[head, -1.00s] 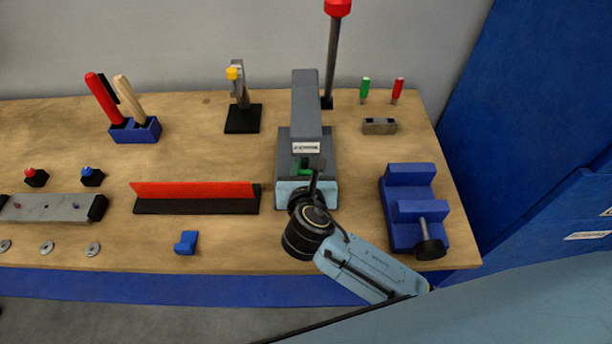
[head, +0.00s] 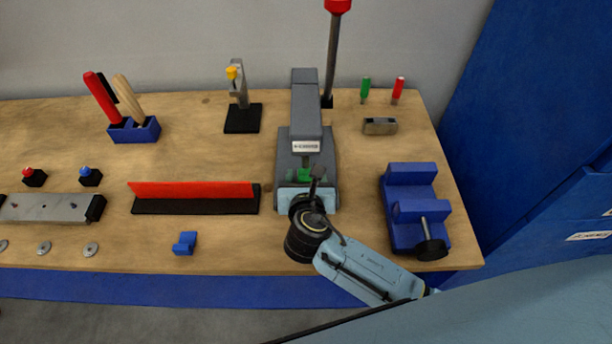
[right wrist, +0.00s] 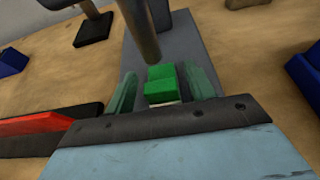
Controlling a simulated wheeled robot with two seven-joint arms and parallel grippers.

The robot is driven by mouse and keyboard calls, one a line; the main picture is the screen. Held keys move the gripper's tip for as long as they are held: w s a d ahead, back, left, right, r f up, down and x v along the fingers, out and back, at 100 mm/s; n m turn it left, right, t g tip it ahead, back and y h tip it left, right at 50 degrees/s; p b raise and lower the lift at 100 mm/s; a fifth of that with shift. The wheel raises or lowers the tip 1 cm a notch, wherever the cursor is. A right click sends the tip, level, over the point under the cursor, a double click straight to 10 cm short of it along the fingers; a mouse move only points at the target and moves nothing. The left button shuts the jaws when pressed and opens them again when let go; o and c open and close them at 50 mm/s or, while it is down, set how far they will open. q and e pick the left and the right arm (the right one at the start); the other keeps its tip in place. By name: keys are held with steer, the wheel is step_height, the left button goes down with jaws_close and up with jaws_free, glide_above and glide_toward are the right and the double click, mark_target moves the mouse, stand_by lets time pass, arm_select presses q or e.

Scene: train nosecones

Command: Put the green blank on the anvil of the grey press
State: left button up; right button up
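The grey press (head: 306,105) stands near the middle of the bench, with its dark base (head: 322,150) towards me. The green blank (head: 305,174) is at the front of the press, below its head. In the right wrist view the green blank (right wrist: 160,84) sits just below the round ram (right wrist: 140,32), on a small pale surface that seems to be the anvil (right wrist: 166,104). My right gripper (right wrist: 161,90) has its two greenish, see-through fingers apart, one on each side of the blank, with gaps to both. My left gripper is not in view.
A blue vise (head: 408,210) stands right of the press. A red and black strip (head: 195,205) lies to the left, with a small blue block (head: 185,243) in front. A red-topped lever (head: 333,50) rises behind the press. A yellow-topped clamp (head: 242,115) stands back left.

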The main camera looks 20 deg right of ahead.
steer(key=shift+r, duration=0.1)
steer(key=p+v, duration=0.1)
steer(key=v, duration=1.1)
